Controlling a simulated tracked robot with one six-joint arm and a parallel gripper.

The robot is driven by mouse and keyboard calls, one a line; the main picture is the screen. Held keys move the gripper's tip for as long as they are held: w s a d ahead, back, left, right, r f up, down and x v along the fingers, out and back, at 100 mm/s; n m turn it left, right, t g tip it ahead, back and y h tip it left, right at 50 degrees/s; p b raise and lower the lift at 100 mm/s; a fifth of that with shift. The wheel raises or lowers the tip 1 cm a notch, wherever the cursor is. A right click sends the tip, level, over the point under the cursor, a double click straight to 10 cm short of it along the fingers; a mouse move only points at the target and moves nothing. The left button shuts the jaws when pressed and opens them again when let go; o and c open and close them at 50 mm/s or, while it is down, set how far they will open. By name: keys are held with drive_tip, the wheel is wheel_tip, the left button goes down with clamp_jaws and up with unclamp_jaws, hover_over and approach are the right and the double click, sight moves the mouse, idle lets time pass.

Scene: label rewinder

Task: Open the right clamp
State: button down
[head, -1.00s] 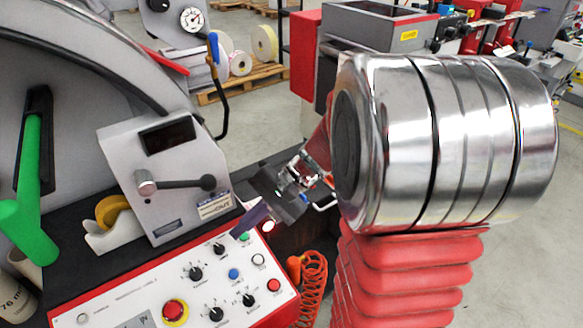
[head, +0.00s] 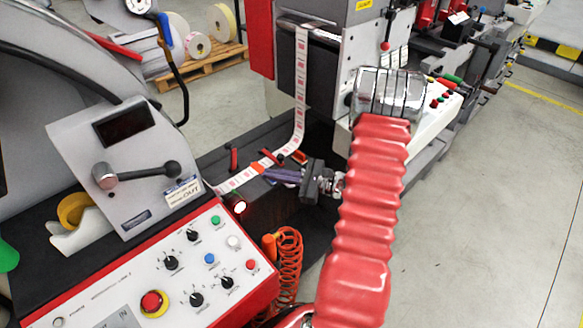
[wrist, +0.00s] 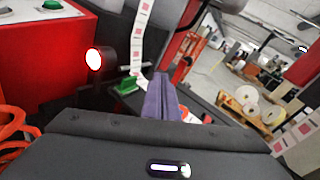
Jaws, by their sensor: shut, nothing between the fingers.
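A strip of labels (head: 300,95) comes down from the machine and bends left across the dark bench. A red bar (head: 233,158) stands at the left of the strip. A second red piece (head: 298,157), seemingly the right clamp's lever, lies by the strip's bend. An orange-red piece (head: 268,160) lies across the strip just beyond my fingertips. My gripper (head: 264,172) is shut and empty, pointing left close to the strip; I cannot tell whether it touches anything. In the wrist view its purple fingers (wrist: 160,82) are together, beside a green lever (wrist: 129,84) near the strip (wrist: 141,38).
The control panel (head: 140,275) and grey lever box (head: 118,160) fill the left. A coiled orange hose (head: 287,262) hangs below. Open floor (head: 480,220) lies to the right.

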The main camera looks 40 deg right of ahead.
sight(292, 167)
drive_tip(key=s+d+f+m+t+h, duration=0.3)
drive_tip(key=d+f+m+h, duration=0.3)
drive_tip(key=d, duration=0.6)
wheel_tip(292, 167, down, 3)
drive_tip(key=shift+s+d+r+m+t+h, duration=0.1)
drive_tip(key=shift+s+d+m+t+h, duration=0.3)
drive_tip(key=shift+s+m, duration=0.45)
drive_tip(key=shift+w+a+r, duration=0.1)
drive_tip(key=shift+w+a, duration=0.1)
drive_tip(key=shift+w, duration=1.45)
drive_tip(key=shift+w+a+r, duration=0.1)
drive_tip(key=shift+w+a, duration=0.05)
drive_tip(key=shift+w, duration=1.5)
drive_tip(key=shift+w+a+r, duration=0.1)
drive_tip(key=shift+w+a, duration=0.1)
drive_tip(key=shift+w, duration=1.45)
drive_tip(key=shift+d, duration=0.2)
drive_tip(key=shift+a, duration=0.2)
drive_tip(key=shift+r, duration=0.35)
